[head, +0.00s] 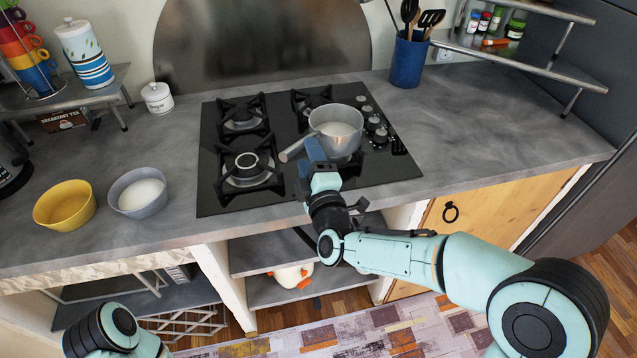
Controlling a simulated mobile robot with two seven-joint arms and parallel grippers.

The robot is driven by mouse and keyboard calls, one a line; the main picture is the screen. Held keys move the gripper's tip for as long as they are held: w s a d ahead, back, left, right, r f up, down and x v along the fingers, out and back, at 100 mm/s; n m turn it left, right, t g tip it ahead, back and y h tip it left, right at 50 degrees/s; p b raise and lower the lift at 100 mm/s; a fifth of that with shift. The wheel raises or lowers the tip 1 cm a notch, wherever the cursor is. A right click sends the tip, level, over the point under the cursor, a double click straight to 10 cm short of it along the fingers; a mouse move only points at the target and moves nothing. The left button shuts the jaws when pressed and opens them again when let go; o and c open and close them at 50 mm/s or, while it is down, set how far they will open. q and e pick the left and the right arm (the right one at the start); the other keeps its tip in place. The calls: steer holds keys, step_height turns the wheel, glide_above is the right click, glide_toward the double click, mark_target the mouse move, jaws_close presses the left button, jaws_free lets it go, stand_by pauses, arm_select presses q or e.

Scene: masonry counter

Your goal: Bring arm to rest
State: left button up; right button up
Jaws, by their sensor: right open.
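My right arm comes in from the right, and its gripper (317,158) is over the front right part of the black gas stove (213,185). The gripper is open, pointing away from me, close to the handle side of a metal saucepan (340,142). The saucepan sits upright on the stove at the right, its handle (291,152) pointing left and toward me. I cannot tell whether the gripper touches the pan. Only part of my left arm shows at the bottom left; its gripper is out of view.
A yellow bowl (65,207) and a grey bowl with white contents (138,194) stand on the left counter. A blue utensil holder (408,62) and spice rack (560,70) are at the back right. The counter right of the stove is clear. Open shelves (270,253) lie below.

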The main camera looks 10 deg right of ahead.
steer(key=s, duration=0.9)
steer(key=s+d+f+m+g+p, duration=0.2)
steer(key=f+m+g, duration=0.25)
steer(key=f, duration=1.05)
steer(key=s+d+f+m+g+p, duration=0.15)
steer(key=f+m+g, duration=0.3)
steer(key=f, duration=0.95)
arm_select(q)
step_height(320, 180, up, 7)
steer(key=w+p, duration=0.2)
steer(key=p, duration=0.1)
steer(key=shift+w, duration=0.35)
arm_select(e)
steer(key=s+f+m+g+y, duration=0.1)
steer(key=s+f+m+g, duration=0.4)
steer(key=s, duration=0.7)
steer(key=s+f+m+g+y, duration=0.1)
steer(key=s+f+m+g, duration=0.4)
steer(key=s+f, duration=0.5)
steer(key=shift+s+f+m+g, duration=0.3)
steer(key=shift+s+m+g, duration=0.15)
steer(key=shift+s, duration=0.8)
steer(key=shift+d, duration=0.1)
